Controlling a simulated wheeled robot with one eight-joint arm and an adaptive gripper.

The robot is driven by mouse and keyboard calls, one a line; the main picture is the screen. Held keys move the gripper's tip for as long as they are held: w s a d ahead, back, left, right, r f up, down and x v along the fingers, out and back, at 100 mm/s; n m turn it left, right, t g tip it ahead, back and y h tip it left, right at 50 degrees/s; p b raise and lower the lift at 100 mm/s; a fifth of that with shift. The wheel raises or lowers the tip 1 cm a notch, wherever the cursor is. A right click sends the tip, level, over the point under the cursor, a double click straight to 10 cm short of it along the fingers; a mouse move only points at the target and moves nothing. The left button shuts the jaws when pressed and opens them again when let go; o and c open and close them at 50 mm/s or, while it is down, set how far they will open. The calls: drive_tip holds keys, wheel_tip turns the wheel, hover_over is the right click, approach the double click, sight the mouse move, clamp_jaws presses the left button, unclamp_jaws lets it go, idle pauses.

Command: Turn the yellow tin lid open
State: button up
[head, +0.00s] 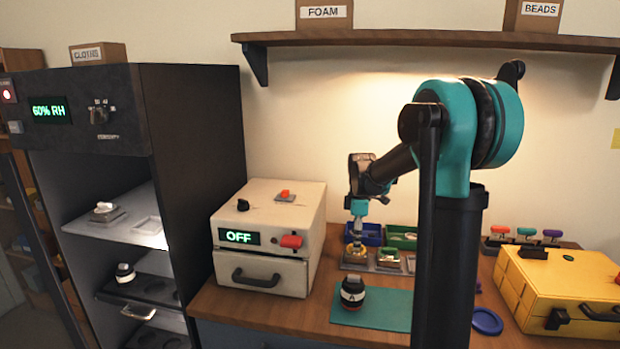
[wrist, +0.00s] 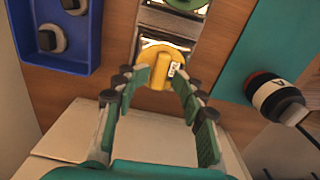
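The yellow tin (head: 355,254) sits in a grey holder on the wooden bench, below my gripper in the head view. In the wrist view its yellow lid (wrist: 152,57) has a raised bar across the top and a small white label. My gripper (wrist: 160,82) is open, with its fingertips apart at the near left and right sides of the lid. I cannot tell whether they touch it. In the head view my gripper (head: 358,232) points down over the tin, and its fingers are too small to read.
The white OFF box (head: 265,210) stands left, a yellow case (head: 565,285) right.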

drive_tip(key=shift+r, duration=2.75)
drive_tip(key=shift+r, duration=0.1)
drive_tip(key=shift+r, duration=2.9)
